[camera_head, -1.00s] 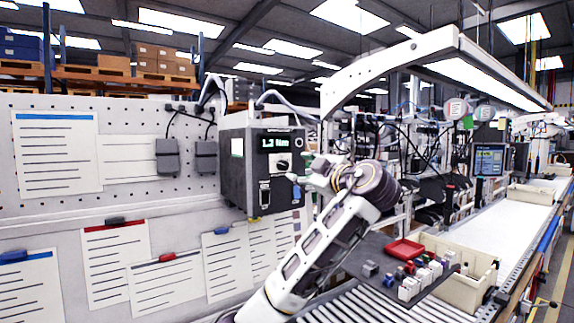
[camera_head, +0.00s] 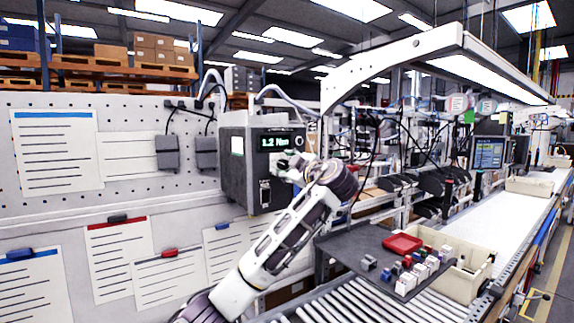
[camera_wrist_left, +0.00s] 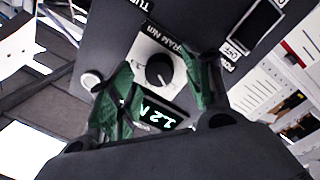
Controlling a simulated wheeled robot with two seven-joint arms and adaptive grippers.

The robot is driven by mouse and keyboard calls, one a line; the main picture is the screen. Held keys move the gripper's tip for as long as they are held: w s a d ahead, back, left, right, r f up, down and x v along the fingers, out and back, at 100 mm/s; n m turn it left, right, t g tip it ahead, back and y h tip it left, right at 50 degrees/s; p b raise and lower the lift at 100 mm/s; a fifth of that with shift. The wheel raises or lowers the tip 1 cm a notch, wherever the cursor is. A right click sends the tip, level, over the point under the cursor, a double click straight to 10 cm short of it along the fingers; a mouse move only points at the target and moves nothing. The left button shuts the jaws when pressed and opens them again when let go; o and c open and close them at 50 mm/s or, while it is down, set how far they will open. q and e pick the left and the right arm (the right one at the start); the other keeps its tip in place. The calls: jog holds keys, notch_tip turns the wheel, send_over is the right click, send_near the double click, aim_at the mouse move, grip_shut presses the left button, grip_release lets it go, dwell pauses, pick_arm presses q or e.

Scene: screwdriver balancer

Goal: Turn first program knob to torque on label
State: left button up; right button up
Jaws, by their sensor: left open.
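The grey controller box (camera_head: 234,165) hangs on the pegboard wall, with a green-lit display (camera_head: 275,142) reading about 1.2 Nm. The black program knob (camera_wrist_left: 159,71) sits on a white dial plate in the left wrist view, its pointer line visible. A label beside it ends in "Nm"; the rest is hard to read. My left gripper (camera_head: 279,163) is at the box front, below the display, covering the knob in the head view. In the wrist view its green fingers (camera_wrist_left: 160,88) are open, one on each side of the knob; contact cannot be told. My right gripper is out of view.
A switch (camera_wrist_left: 258,27) marked OFF is on the same panel near the gripper. A dark tray (camera_head: 345,246) with a red bin (camera_head: 403,244) and small blocks stands right of my arm. Papers hang on the wall below the box.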

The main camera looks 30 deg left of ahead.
pick_arm(q)
jog(key=c, duration=1)
jog(key=shift+c, duration=0.2)
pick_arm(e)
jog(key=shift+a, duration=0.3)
pick_arm(q)
jog(key=shift+f, duration=0.1)
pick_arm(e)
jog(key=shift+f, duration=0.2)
